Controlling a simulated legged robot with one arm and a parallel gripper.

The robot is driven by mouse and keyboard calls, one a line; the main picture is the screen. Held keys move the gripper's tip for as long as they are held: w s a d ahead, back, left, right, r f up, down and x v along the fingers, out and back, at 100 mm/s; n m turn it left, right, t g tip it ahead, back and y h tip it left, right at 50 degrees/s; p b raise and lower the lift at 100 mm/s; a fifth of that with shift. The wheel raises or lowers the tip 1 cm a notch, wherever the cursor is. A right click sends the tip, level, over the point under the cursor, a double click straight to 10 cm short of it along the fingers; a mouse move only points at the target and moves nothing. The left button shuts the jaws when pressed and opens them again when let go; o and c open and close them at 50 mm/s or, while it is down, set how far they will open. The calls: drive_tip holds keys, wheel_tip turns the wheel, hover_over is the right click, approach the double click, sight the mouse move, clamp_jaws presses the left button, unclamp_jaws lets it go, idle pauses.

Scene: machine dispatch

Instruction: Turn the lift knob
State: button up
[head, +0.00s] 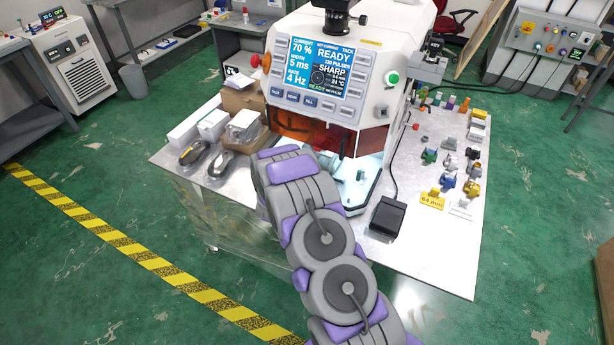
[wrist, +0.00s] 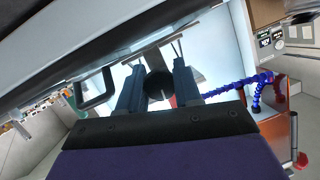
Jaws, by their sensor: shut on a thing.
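The welding-type machine (head: 362,72) is a white cabinet with a lit display (head: 322,66) reading READY and an orange window over a bright work chamber. In the wrist view my gripper (wrist: 159,76) has its two blue-grey fingers on either side of a dark round knob (wrist: 158,90), apparently the lift knob. It is shut on this knob inside the bright chamber. No label or mark on the knob can be read. In the head view my arm reaches to the chamber front and hides the gripper and the knob.
The metal bench (head: 445,255) carries a black foot pedal (head: 388,215), small coloured parts at the right, and boxes at the left. In the wrist view a blue segmented hose (wrist: 238,86) and a dark handle (wrist: 95,92) are close to the fingers.

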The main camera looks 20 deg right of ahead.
drive_tip(key=shift+a+f, duration=0.1)
drive_tip(key=shift+f, duration=0.05)
drive_tip(key=o, duration=0.7)
drive_tip(key=shift+c, duration=0.2)
drive_tip(key=shift+o, duration=0.7)
drive_tip(key=shift+w+f, duration=0.1)
drive_tip(key=shift+o, duration=1.2)
drive_tip(key=shift+r, duration=0.2)
drive_tip(key=p+v, duration=0.1)
drive_tip(key=v, duration=1.6)
drive_tip(key=shift+p, duration=0.4)
drive_tip(key=shift+a+r, duration=0.1)
drive_tip(key=shift+a, duration=0.1)
